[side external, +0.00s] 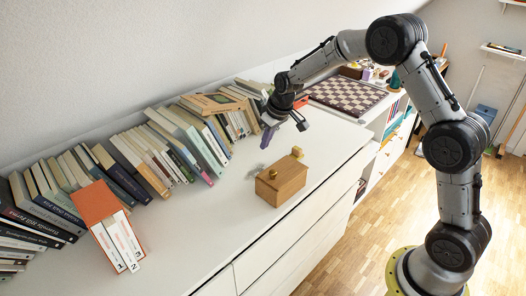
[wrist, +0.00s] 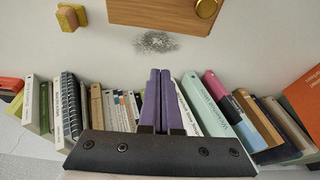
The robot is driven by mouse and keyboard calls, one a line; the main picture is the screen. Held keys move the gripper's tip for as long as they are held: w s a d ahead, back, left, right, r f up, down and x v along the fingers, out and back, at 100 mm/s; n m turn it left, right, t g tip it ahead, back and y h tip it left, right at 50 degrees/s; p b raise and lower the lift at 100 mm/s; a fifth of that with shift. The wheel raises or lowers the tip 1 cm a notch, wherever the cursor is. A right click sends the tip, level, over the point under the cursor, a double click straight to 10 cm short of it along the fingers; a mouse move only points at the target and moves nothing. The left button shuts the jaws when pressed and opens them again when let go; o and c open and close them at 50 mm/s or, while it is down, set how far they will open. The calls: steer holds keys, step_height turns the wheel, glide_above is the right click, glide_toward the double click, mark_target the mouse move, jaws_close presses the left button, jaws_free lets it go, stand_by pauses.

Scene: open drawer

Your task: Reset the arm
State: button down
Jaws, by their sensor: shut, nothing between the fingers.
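In the wrist view part of the box (wrist: 170,12) shows at the top, with a round brass knob (wrist: 206,8).
Books (side external: 150,150) line the wall. An orange-and-white binder (side external: 108,225) stands at left. A yellow block (side external: 297,152) sits by the box. A grey patch (wrist: 156,42) lies between box and gripper. A chessboard (side external: 347,95) lies at back right. The front dresser top is clear.

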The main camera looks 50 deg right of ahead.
steer(key=s+a+r+t, duration=0.1)
steer(key=s+r, duration=0.1)
steer(key=r, duration=0.6)
steer(key=s+a+r+t, duration=0.1)
steer(key=s+a+r, duration=0.1)
steer(key=r, duration=0.5)
steer(key=s+a+r+t, duration=0.1)
steer(key=s+a+r, duration=0.1)
steer(key=s+r, duration=0.7)
steer(key=s+f, duration=0.4)
steer(key=s, duration=0.8)
steer(key=s+a+f+g, duration=0.1)
steer(key=s+f, duration=0.4)
steer(key=s, duration=0.6)
steer(key=shift+s+m, duration=0.3)
steer(key=shift+s, duration=0.1)
